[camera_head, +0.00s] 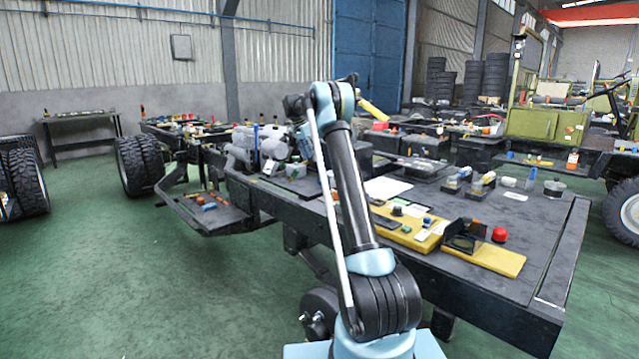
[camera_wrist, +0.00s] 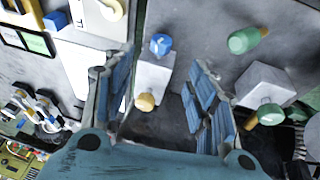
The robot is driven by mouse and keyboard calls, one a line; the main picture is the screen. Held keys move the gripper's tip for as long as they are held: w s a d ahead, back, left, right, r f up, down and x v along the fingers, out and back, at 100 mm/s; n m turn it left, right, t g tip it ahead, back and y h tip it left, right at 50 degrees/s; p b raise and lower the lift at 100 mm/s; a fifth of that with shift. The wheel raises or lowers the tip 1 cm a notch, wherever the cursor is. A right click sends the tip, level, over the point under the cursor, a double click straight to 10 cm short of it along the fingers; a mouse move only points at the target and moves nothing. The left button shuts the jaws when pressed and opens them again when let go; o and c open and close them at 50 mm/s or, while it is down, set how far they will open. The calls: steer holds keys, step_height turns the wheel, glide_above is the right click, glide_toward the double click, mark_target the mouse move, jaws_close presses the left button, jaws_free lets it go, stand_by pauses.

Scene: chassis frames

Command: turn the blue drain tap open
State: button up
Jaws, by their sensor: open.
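The blue drain tap (camera_wrist: 160,44) is a small blue knob at the top of a white block (camera_wrist: 154,76) in the wrist view. A yellow knob (camera_wrist: 145,102) is at the block's lower end. My gripper (camera_wrist: 161,68) is open, with one ridged blue finger on each side of the white block. The blue tap appears just past the fingertips, between their lines. I see no contact with it. In the head view my arm (camera_head: 350,185) reaches over the chassis. The gripper and the tap cannot be made out there.
A white panel (camera_wrist: 80,62) lies left. In the head view, the dark chassis deck (camera_head: 505,215) carries many small parts.

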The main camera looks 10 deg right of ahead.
mark_target(320, 179)
step_height(320, 179, up, 3)
steer(key=s+a+t, duration=0.1)
steer(key=s+t, duration=0.1)
steer(key=s, duration=0.1)
steer(key=x, duration=1.7)
steer(key=shift+a+f, duration=0.2)
steer(key=shift+a, duration=0.05)
steer(key=shift+c, duration=0.2)
steer(key=c, duration=1)
